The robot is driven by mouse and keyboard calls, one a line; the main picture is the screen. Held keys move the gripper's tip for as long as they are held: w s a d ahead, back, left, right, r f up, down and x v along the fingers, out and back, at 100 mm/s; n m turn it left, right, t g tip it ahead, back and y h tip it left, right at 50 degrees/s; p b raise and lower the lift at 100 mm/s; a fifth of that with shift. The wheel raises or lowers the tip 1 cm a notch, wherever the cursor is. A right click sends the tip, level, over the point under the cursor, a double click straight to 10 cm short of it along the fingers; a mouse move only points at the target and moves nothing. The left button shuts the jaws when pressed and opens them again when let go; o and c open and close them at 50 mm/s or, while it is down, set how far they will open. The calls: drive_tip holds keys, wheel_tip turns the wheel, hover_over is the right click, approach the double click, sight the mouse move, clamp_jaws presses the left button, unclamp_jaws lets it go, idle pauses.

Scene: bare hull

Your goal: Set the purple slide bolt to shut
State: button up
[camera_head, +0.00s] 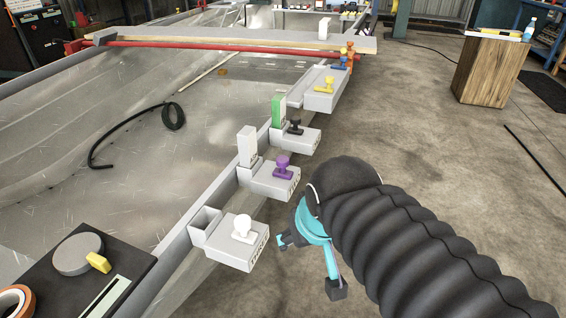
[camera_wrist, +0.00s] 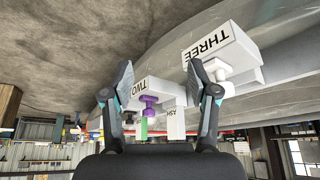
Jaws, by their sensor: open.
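The purple slide bolt (camera_head: 281,165) has a round purple knob on a light grey block along the hull's edge. A white upright plate (camera_head: 248,147) stands at the block's left end. In the wrist view the purple knob (camera_wrist: 149,101) shows between my fingers, farther off, by the block marked TWO (camera_wrist: 136,87). My gripper (camera_head: 308,266) is open and empty, to the right of the white-knobbed block and nearer than the purple bolt, apart from both. Its spread fingers (camera_wrist: 160,68) also show in the wrist view. I cannot tell how far the purple bolt is slid.
A white knob (camera_head: 242,227) sits on the nearer block, marked THREE in the wrist view (camera_wrist: 219,45). A black hose (camera_head: 172,117) lies in the hull.

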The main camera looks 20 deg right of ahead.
drive_tip(key=w+d+f+m+g+y, duration=0.1)
drive_tip(key=w+d+f+m+g, duration=0.35)
drive_tip(key=d, duration=0.45)
drive_tip(key=m+t+y, duration=0.7)
drive_tip(key=m+y, duration=0.3)
drive_tip(key=m, duration=1)
approach(284, 159)
drive_tip(key=b+x, duration=0.1)
drive_tip(key=x, duration=0.9)
drive_tip(key=shift+w+a+f, duration=0.1)
drive_tip(key=shift+a, duration=0.05)
clamp_jaws()
